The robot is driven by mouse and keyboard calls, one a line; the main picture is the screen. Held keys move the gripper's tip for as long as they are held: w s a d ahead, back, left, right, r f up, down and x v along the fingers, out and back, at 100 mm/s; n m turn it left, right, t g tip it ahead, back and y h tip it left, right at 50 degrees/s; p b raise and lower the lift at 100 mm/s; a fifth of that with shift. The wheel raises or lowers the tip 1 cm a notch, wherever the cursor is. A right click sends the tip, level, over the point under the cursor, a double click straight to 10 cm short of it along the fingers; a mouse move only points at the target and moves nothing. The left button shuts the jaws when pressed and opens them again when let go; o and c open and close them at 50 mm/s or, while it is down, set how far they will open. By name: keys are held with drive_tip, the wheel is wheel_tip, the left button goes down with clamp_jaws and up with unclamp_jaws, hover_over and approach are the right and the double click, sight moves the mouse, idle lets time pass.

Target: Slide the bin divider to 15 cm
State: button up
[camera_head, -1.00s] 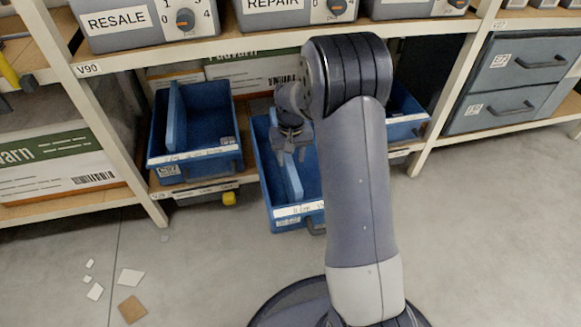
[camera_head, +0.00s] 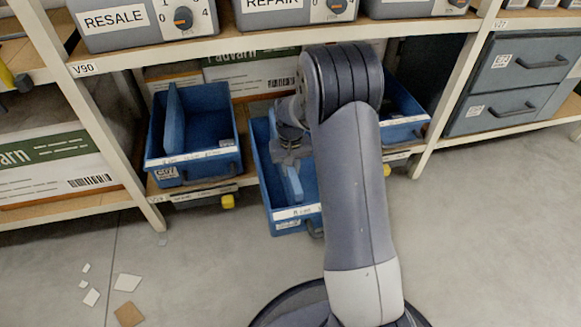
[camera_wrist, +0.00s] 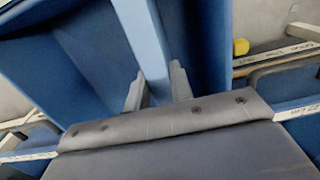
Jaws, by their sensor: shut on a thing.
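The blue bin (camera_head: 264,165) in the middle of the low shelf sticks out over the floor, with a white scale strip along its front edge. Its blue divider (camera_head: 293,184) stands upright inside and runs front to back. My gripper (camera_head: 287,160) is down in this bin, partly hidden by my arm. In the wrist view, my gripper (camera_wrist: 158,88) has its two fingers on either side of the divider (camera_wrist: 147,40), shut on it. The scale marks at the divider are too small to read.
Another blue bin (camera_head: 205,130) with its own divider stands to the left on the shelf. A third blue bin (camera_head: 402,115) is to the right, partly behind my arm. A shelf board (camera_head: 240,45) with grey boxes lies above. Paper scraps (camera_head: 128,283) lie on the floor.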

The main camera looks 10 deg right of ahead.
clamp_jaws()
drive_tip(key=shift+d, duration=0.1)
drive_tip(key=d+p, duration=0.2)
drive_tip(key=d, duration=0.4)
drive_tip(key=shift+d, duration=0.4)
drive_tip(key=o, duration=0.6)
unclamp_jaws()
drive_tip(key=shift+o, duration=0.2)
